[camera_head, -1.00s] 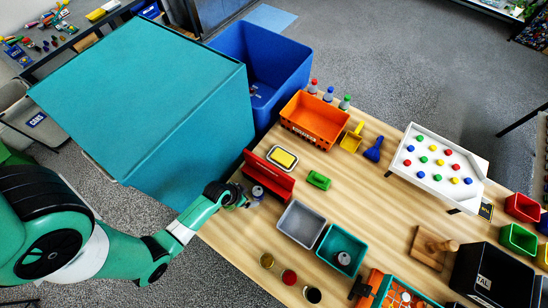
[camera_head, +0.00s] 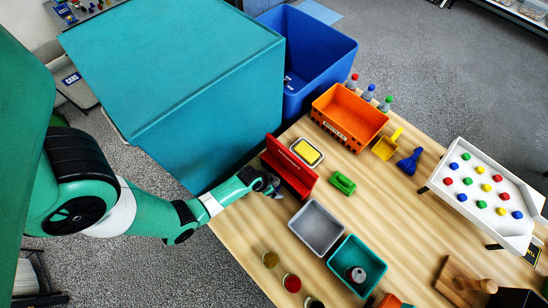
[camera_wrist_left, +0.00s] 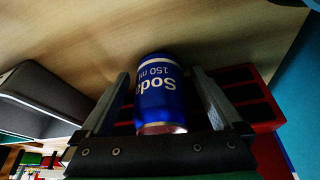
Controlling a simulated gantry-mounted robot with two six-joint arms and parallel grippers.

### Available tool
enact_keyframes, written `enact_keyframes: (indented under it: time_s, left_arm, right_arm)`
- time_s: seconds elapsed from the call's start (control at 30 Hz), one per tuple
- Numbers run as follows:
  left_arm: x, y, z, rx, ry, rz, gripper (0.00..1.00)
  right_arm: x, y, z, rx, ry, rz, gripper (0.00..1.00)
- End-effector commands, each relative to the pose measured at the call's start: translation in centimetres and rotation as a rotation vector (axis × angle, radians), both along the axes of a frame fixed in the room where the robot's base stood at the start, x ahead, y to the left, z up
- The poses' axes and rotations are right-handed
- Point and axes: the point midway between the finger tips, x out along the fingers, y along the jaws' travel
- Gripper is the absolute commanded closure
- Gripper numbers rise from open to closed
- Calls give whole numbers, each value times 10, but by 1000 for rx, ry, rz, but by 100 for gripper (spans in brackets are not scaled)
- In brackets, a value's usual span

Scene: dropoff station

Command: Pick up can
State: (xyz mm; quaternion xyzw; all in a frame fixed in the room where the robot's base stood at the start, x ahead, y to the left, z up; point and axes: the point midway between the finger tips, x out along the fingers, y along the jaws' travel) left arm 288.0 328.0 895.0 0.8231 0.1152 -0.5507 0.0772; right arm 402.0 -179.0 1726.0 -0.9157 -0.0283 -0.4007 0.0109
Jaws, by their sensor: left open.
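A blue soda can (camera_wrist_left: 162,98) with white "Soda 150 ml" lettering shows in the left wrist view. It sits between the two fingers of my left gripper (camera_wrist_left: 160,76), with a slim gap visible at the sides. The jaws are open around it. In the head view my left gripper (camera_head: 272,187) is low over the table's left edge, beside the red holder (camera_head: 288,168). The can is largely hidden there by the gripper. My right gripper is not in view.
A grey bin (camera_head: 317,228) and a teal bin (camera_head: 355,262) with a dark can inside stand to the right. Small jars (camera_head: 291,283) stand near the front edge. An orange bin (camera_head: 348,117) is behind. A large teal box (camera_head: 175,95) borders the table's left.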

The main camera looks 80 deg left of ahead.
Motion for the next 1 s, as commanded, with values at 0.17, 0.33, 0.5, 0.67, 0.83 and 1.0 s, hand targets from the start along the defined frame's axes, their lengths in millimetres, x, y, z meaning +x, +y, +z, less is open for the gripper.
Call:
enact_keyframes:
  time_s: [0.17, 0.33, 0.5, 0.67, 0.83, 1.0]
  left_arm:
    - [1, 0, 0, 1, -2, 0, 1]
    - [1, 0, 0, 0, -1, 0, 22]
    - [1, 0, 0, 0, -1, 0, 53]
    - [1, 0, 0, 0, -1, 0, 82]
    - [1, 0, 0, 0, -1, 0, 88]
    - [1, 0, 4, 0, -1, 0, 88]
  right_arm:
    - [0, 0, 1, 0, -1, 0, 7]
    - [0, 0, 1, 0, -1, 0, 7]
    - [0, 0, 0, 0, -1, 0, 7]
    - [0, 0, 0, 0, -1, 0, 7]
    - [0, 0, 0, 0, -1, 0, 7]
    - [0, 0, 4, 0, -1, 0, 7]
